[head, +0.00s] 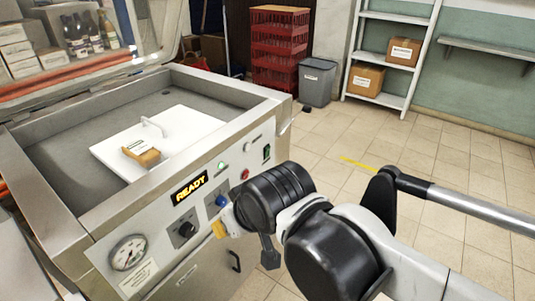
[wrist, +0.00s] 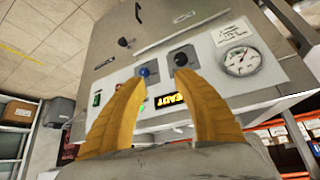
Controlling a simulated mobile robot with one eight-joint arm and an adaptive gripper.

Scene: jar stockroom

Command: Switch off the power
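The machine's front panel (head: 155,250) has a small green switch (head: 266,153) at its right end; its label is too small to read. In the wrist view, where the panel looks upside down, the green switch (wrist: 97,98) is left of the fingers. A lit display (head: 188,187) reads READY, and a green lamp (head: 221,165) glows near it. My gripper (wrist: 159,77) is open and empty, its two yellow fingers apart. In the head view my gripper (head: 218,230) is in front of the panel near the blue button (head: 221,200), left of the switch. I cannot tell whether it touches the panel.
The panel also has a red button (head: 245,174), a black knob (head: 186,230) and a gauge (head: 128,252). A white plate (head: 120,165) with a handle lies in the machine's basin. A grey bin (head: 317,83) and shelves stand behind. The tiled floor at right is clear.

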